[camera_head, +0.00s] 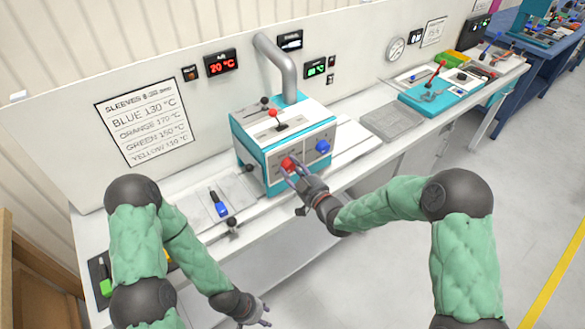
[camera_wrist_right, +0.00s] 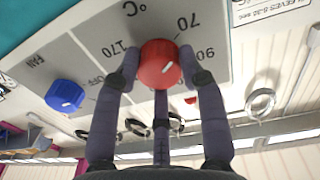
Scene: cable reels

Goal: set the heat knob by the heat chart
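The red heat knob (camera_wrist_right: 160,63) is on the grey front panel of the teal-and-white heater (camera_head: 283,135). Scale marks 70, 90 and 170 show around it; others are hidden. My right gripper (camera_wrist_right: 160,58) has its fingers on both sides of the knob, seemingly touching it. In the head view my right gripper (camera_head: 292,171) reaches the heater's front. The heat chart (camera_head: 145,120) on the back wall lists blue 130, orange 170, green 150 and yellow 110 °C. My left gripper (camera_head: 262,318) hangs at the bottom; its fingers are too small to judge.
A blue fan knob (camera_wrist_right: 65,95) is beside the red one. A red display (camera_head: 221,63) reads 20 °C. A lever with a red ball (camera_head: 273,113) tops the heater, and a blue-handled tool (camera_head: 218,203) lies left. The floor in front is clear.

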